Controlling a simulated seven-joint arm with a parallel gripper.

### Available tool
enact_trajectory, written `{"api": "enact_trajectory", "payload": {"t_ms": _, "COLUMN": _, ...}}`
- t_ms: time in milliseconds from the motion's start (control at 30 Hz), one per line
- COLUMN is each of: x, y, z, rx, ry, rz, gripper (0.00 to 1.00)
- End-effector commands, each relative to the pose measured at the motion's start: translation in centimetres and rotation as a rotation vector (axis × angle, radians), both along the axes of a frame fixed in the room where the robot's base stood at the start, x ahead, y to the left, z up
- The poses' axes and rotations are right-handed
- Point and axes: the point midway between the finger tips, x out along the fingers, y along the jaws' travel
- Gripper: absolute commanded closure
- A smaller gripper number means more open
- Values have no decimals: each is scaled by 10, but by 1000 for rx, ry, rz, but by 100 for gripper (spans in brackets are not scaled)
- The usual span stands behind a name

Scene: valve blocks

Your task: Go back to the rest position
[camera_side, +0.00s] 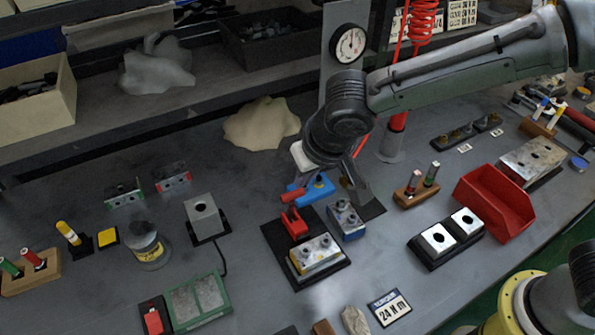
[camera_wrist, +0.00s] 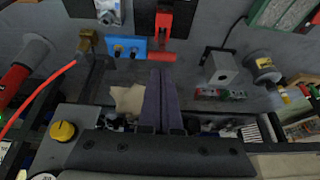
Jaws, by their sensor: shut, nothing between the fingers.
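The blue valve block (camera_wrist: 126,47) and the red handle (camera_wrist: 162,57) show beyond the fingertips there. A red clamp (camera_side: 294,222) stands on a black plate with a metal valve block (camera_side: 315,254). A small blue-sided metal block (camera_side: 346,220) sits beside that plate. The gripper appears apart from these blocks.
A red bin (camera_side: 495,203) and a black base with two holed blocks (camera_side: 446,238) stand to the right. A grey holed block (camera_side: 204,216) and a tin (camera_side: 148,247) stand to the left. A gauge post (camera_side: 346,45) and red coiled hose (camera_side: 424,18) rise behind.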

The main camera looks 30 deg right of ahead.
Motion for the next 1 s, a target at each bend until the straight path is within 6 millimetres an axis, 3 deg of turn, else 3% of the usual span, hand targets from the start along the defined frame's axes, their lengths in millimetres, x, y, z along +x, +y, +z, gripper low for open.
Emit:
{"api": "enact_trajectory", "payload": {"t_ms": 500, "x": -2, "y": -1, "z": 1, "rx": -1, "ry": 0, "rz": -1, "gripper": 100}}
{"api": "enact_trajectory", "payload": {"t_ms": 633, "x": 10, "y": -16, "z": 12, "rx": 15, "ry": -18, "rz": -42, "gripper": 100}}
{"api": "enact_trajectory", "payload": {"t_ms": 733, "x": 25, "y": -46, "z": 45, "rx": 58, "ry": -68, "rz": -112, "gripper": 100}}
{"api": "enact_trajectory", "payload": {"t_ms": 833, "x": 26, "y": -100, "z": 85, "rx": 112, "ry": -119, "rz": -224, "gripper": 100}}
{"api": "enact_trajectory", "payload": {"t_ms": 933, "x": 7, "y": -159, "z": 119, "rx": 145, "ry": -157, "rz": -314, "gripper": 100}}
{"api": "enact_trajectory", "payload": {"t_ms": 1000, "x": -15, "y": -197, "z": 135, "rx": 154, "ry": -177, "rz": -355, "gripper": 100}}
